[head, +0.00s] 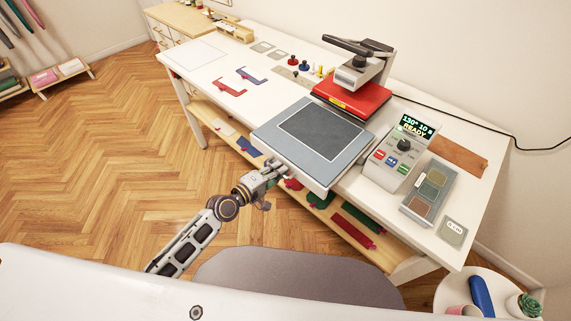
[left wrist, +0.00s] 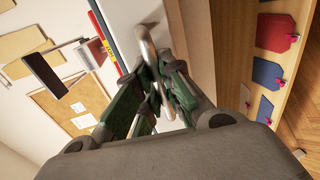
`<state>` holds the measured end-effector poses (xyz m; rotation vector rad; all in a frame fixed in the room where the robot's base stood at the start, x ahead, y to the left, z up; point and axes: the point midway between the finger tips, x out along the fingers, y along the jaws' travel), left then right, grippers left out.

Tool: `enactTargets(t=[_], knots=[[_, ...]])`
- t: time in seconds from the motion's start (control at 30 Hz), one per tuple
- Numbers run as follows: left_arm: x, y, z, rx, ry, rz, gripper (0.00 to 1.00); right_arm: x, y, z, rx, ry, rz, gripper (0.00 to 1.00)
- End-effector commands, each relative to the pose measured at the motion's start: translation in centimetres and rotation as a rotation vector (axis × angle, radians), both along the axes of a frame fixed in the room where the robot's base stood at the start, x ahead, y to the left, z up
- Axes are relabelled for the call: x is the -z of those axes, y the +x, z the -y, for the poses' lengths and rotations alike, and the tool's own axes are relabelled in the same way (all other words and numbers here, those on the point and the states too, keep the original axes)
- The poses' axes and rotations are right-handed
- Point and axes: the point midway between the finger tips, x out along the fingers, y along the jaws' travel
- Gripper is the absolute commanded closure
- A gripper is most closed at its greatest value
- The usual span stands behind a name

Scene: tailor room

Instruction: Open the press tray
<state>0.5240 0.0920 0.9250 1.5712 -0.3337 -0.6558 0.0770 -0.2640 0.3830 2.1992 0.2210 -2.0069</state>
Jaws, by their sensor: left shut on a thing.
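The press tray (head: 350,172) is a grey slab with a dark square pad (head: 320,134) on top. It sits in front of the red heat press (head: 352,97), clear of the space under the red plate, and its near edge reaches past the table's front edge. My left gripper (head: 277,172) is at the tray's near left edge, shut on the tray handle. In the left wrist view the handle (left wrist: 146,45) is a curved metal bar between the fingers (left wrist: 158,90). My right gripper is not in view.
A control box (head: 398,158) reading "READY" stands right of the tray, with a swatch holder (head: 430,193) beside it. The white table (head: 215,100) holds small tools at its back left. A lower shelf (head: 325,215) holds coloured pieces. A grey rounded seat (head: 290,280) is in front.

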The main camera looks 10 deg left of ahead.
Motion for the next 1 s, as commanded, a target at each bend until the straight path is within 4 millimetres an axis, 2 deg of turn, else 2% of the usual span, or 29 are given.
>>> enactTargets(t=[0.23,0.7,0.73,0.8,1.0], knots=[[0.2,-1.5,-1.1,0.001,0.002,-0.003,1.00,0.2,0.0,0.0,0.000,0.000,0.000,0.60],[0.1,-1.8,-1.3,-0.001,0.001,-0.001,1.00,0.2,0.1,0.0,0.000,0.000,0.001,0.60],[0.1,-1.8,-1.3,-0.001,0.001,-0.001,0.89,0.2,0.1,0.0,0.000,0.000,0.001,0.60],[0.1,-1.8,-1.3,-0.001,0.001,-0.001,0.81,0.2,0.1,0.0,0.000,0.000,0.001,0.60],[0.0,-1.7,-1.3,-0.001,0.001,-0.001,0.81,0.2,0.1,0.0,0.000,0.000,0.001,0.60]])
